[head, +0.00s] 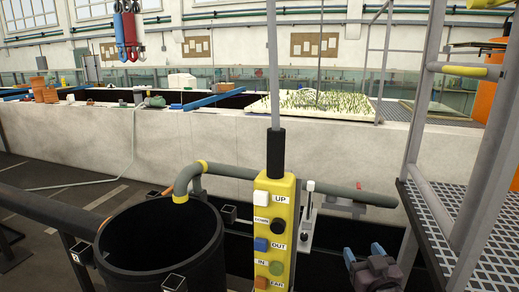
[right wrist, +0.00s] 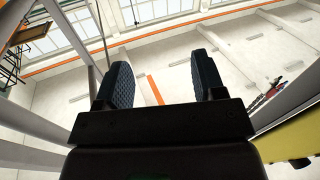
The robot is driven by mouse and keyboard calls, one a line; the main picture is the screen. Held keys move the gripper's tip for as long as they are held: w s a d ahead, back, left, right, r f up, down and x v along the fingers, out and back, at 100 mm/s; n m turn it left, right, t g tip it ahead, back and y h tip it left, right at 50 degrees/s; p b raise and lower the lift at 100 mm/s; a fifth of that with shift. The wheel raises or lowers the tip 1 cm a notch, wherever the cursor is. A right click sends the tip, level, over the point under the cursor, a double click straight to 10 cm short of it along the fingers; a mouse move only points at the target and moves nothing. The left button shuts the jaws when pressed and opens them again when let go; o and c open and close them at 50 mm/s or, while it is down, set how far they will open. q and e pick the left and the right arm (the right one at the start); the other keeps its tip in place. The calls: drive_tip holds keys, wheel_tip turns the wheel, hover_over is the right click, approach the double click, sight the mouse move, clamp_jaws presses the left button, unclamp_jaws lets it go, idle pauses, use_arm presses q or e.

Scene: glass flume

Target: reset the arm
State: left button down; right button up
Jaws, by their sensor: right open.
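My right gripper (head: 364,252) is low at the right of the head view, its blue fingertips pointing up. In the right wrist view its two dark ribbed fingers (right wrist: 163,82) stand wide apart with nothing between them. The gripper is to the right of the yellow control pendant (head: 281,235) and apart from it. The pendant hangs upright from a grey pole and has several coloured buttons. My left gripper is not in the head view.
A black drum (head: 153,250) stands left of the pendant, with a grey pipe (head: 330,195) bending over it. A metal ladder frame (head: 419,95) and grating platform (head: 490,225) are close on the right. The concrete flume wall (head: 100,145) runs across behind.

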drive_tip(key=s+d+f+g, duration=0.1)
drive_tip(key=s+f+g, duration=0.2)
drive_tip(key=s+f, duration=0.9)
drive_tip(key=s+d+f+m+g+h, duration=0.1)
drive_tip(key=s+d+f+g, duration=0.1)
drive_tip(key=s+f, duration=0.9)
drive_tip(key=s+g, duration=0.1)
drive_tip(key=s, duration=0.2)
drive_tip(key=shift+s+f+g, duration=0.15)
drive_tip(key=shift+f+g, duration=0.25)
